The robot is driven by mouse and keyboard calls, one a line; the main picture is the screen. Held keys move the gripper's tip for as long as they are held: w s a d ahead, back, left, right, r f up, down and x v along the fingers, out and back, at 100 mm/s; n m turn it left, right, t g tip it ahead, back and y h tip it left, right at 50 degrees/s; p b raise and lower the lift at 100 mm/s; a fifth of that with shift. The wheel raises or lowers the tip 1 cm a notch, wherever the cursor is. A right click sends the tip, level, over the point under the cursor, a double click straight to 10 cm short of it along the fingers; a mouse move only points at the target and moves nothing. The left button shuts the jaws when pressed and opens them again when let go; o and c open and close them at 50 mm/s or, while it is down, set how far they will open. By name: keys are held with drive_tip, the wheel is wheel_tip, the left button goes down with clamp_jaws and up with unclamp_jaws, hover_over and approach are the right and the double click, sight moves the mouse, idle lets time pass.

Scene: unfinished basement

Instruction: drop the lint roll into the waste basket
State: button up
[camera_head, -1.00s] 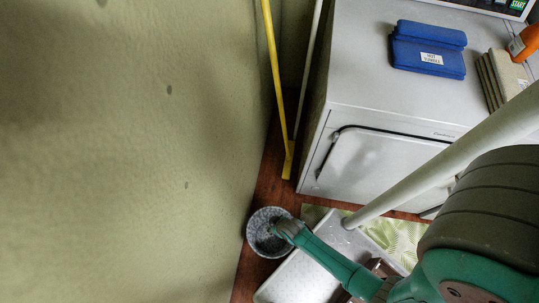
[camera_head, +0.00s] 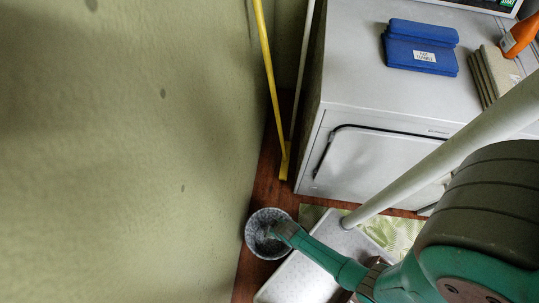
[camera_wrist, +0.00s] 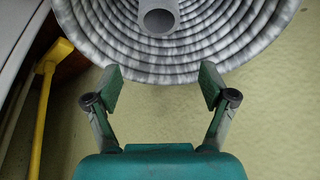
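The waste basket (camera_head: 250,233) is a round grey speckled bin on the brown floor beside the green wall. In the wrist view it fills the top as coiled grey rings (camera_wrist: 235,45). A grey hollow tube, apparently the lint roll (camera_wrist: 158,20), shows end-on within those rings, beyond my fingers. Its far end is hidden, so whether it rests on the basket's bottom is unclear. My gripper (camera_wrist: 160,82) is open, its two fingers apart with nothing between them. In the head view my gripper (camera_head: 277,234) is over the basket, its fingertips partly hidden.
A yellow-handled tool (camera_head: 270,80) leans by the wall; it also shows in the wrist view (camera_wrist: 42,115). A white dryer (camera_head: 375,165) with a blue folded cloth (camera_head: 420,48) stands right. A pale tray (camera_head: 300,280) and a green patterned mat (camera_head: 398,234) lie near the basket.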

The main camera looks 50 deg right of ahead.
drive_tip(key=v, duration=1.2)
idle(0.3)
drive_tip(key=shift+s, duration=0.15)
